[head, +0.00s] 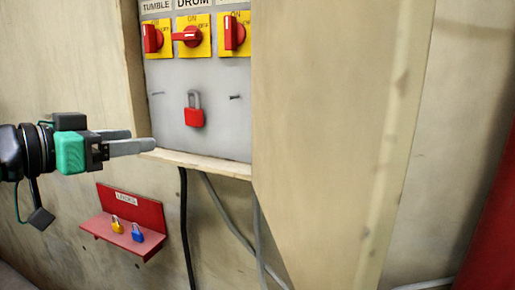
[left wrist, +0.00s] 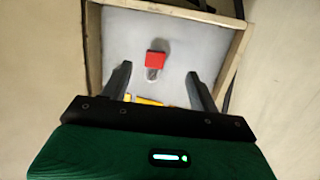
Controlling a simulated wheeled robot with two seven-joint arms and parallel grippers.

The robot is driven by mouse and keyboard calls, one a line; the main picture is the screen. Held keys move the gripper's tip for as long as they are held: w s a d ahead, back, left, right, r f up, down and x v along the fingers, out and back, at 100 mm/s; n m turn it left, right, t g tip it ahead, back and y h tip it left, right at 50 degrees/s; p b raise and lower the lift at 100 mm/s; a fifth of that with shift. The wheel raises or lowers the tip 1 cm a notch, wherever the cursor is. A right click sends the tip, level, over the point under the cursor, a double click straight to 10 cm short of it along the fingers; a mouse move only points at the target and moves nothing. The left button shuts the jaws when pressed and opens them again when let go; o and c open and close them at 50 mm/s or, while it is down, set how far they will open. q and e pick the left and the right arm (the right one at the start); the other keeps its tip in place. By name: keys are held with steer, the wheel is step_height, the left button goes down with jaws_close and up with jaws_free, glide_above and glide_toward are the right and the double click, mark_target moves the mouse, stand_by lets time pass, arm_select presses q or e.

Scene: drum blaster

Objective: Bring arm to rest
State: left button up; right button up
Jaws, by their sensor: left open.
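My left gripper (head: 130,141) reaches in from the left in the head view, in front of the lower left edge of the control box. Its two grey fingers are apart and nothing is between them. It also shows in the left wrist view (left wrist: 158,85), with its fingers spread toward the box. A red padlock (head: 194,115) with a grey shackle hangs on the grey panel (head: 222,135), apart from the gripper. The padlock also shows in the left wrist view (left wrist: 157,60), beyond the fingertips. My right gripper is not in view.
Red switches on yellow plates, including the middle one (head: 191,36), sit above the padlock. A wooden panel (head: 310,140) stands right of the box. A red shelf (head: 118,236) below holds a yellow padlock (head: 117,224) and a blue padlock (head: 137,232). Cables (head: 185,225) hang below the box.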

arm_select(q)
step_height(320, 180, down, 35)
steer(key=w+d+n+g+y, duration=0.1)
steer(key=d+n+g+y, duration=0.1)
steer(key=d+g+y, duration=0.15)
steer(key=s+a+f+n+g+y, duration=0.3)
steer(key=s+f+g+y, duration=0.3)
steer(key=s+f, duration=1.75)
step_height(320, 180, down, 34)
steer(key=g+b, duration=0.2)
steer(key=b, duration=0.1)
steer(key=s+a+f+b, duration=0.3)
steer(key=s+f, duration=1.6)
steer(key=f, duration=0.3)
steer(key=shift+a+m+g, duration=0.2)
steer(key=shift+m+g, duration=0.1)
steer(key=shift+g, duration=0.15)
